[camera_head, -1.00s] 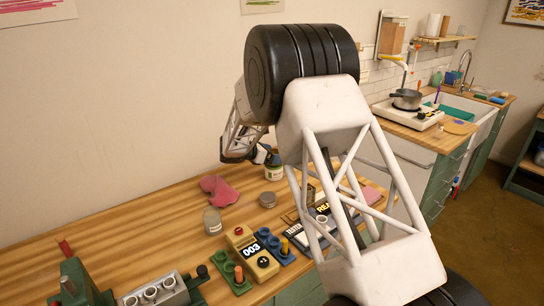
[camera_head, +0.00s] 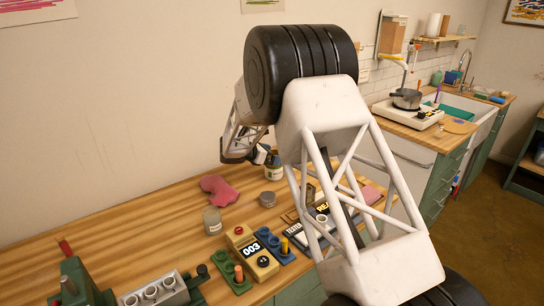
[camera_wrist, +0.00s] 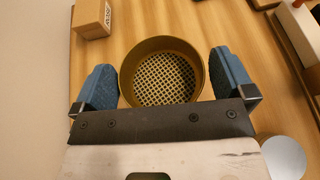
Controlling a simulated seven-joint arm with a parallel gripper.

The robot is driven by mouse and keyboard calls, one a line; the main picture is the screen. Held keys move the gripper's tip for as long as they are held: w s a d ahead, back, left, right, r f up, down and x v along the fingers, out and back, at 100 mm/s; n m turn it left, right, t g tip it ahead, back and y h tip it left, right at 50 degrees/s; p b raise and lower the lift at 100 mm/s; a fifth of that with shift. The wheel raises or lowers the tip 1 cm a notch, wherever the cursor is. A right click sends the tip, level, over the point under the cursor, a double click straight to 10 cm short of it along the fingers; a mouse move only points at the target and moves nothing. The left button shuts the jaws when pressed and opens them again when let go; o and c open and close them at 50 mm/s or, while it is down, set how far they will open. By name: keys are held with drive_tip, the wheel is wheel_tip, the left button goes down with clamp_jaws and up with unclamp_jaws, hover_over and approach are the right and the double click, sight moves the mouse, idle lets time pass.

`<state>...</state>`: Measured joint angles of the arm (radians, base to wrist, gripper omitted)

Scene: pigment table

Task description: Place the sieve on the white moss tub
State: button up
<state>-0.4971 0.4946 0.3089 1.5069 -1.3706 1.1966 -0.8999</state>
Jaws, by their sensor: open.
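The sieve (camera_wrist: 165,72) is a round brass-coloured ring with a square mesh. It lies between the two blue fingers of my gripper (camera_wrist: 165,82) in the wrist view. In the head view my gripper (camera_head: 262,155) is mostly hidden behind my arm, and the sieve does not show. A round white top (camera_wrist: 284,157) is at the lower right of the wrist view; I cannot tell whether it is the white moss tub.
A small cardboard box (camera_wrist: 92,18) stands beyond the left finger. In the head view a labelled jar (camera_head: 274,172) is just below my gripper. A grey tin (camera_head: 267,199), a lidded jar (camera_head: 212,221) and a pink cloth (camera_head: 220,190) are on the wooden table (camera_head: 150,230).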

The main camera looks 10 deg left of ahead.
drive_tip(key=v, duration=1.2)
idle(0.7)
drive_tip(key=s+d+r+m+g+y, duration=0.15)
drive_tip(key=s+d+r+m, duration=0.3)
drive_tip(key=s+d, duration=0.45)
drive_tip(key=s+d+r+m+g+y, duration=0.1)
drive_tip(key=s+d+r+m+g, duration=0.35)
drive_tip(key=d, duration=0.65)
drive_tip(key=s+d+r+m+y, duration=0.25)
drive_tip(key=s+d+r, duration=0.35)
drive_tip(key=s+d, duration=0.35)
drive_tip(key=s+d+f+m+y, duration=0.1)
drive_tip(key=s+d+m+y, duration=0.1)
drive_tip(key=s, duration=0.9)
drive_tip(key=s+d+m+y, duration=0.1)
drive_tip(key=s+d+m, duration=0.4)
drive_tip(key=s, duration=0.5)
drive_tip(key=s+d+f+m+y, duration=0.1)
drive_tip(key=s+d+m+y, duration=0.1)
drive_tip(key=s+d+m, duration=0.2)
drive_tip(key=s+m, duration=0.3)
drive_tip(key=s, duration=0.4)
drive_tip(key=shift+s+f+y, duration=0.3)
